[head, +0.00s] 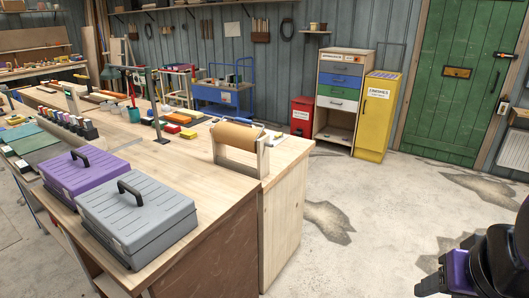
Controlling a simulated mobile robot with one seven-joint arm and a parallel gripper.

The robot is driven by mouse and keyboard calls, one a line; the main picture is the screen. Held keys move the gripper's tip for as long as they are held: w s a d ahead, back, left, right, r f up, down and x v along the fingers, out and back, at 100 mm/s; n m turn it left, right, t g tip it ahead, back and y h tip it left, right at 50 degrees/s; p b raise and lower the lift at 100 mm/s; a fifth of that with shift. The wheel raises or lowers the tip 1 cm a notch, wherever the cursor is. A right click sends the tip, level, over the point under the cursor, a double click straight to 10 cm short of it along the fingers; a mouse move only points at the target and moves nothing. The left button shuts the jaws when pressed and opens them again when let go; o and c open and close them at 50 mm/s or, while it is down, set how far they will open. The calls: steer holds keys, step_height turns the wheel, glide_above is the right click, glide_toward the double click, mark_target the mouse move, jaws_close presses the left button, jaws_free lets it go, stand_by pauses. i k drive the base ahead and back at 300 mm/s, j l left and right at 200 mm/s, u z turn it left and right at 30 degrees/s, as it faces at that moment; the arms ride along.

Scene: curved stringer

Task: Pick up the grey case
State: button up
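The grey case (138,213) is a closed ribbed box with a dark handle on its lid. It sits on the near corner of the wooden workbench (206,186) in the head view. A similar purple case (84,173) stands right behind it to the left. Dark and purple parts of my arm show at the lower right, well apart from the bench.
A paper roll on a stand (240,146) is near the bench's right end. Several bottles and coloured blocks lie farther back. The floor (345,250) right of the bench is clear, with dark patches. A yellow cabinet (376,118) and red box (302,116) stand by the wall.

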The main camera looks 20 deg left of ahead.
mark_target(137, 217)
steer(key=u, duration=2.05)
